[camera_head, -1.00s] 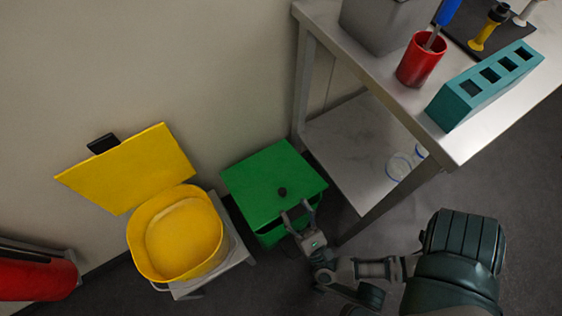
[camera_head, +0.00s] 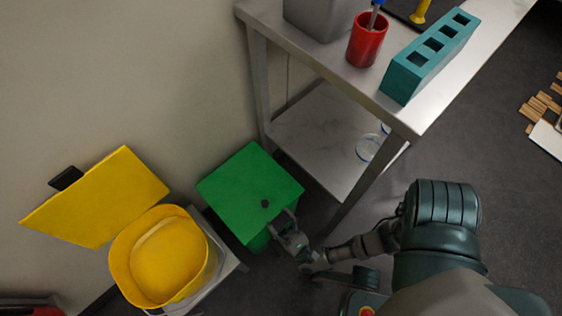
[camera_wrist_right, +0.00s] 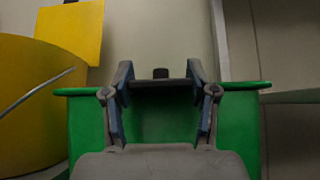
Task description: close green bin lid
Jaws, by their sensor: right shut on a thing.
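The green bin (camera_head: 258,240) stands on the floor below the table's left end, with its flat green lid (camera_head: 245,185) over the top. In the right wrist view the lid (camera_wrist_right: 245,86) is edge-on and level above the bin's front (camera_wrist_right: 160,125). There the gripper (camera_wrist_right: 158,80) has a finger on either side of the knob's position; exact contact is unclear. My left gripper is not in view.
A yellow bin (camera_head: 165,255) with its yellow lid (camera_head: 100,200) raised stands left of the green bin. A metal table (camera_head: 405,115) stands to the right, holding a red cup (camera_head: 367,42) and a teal block rack (camera_head: 425,60). A wall is behind.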

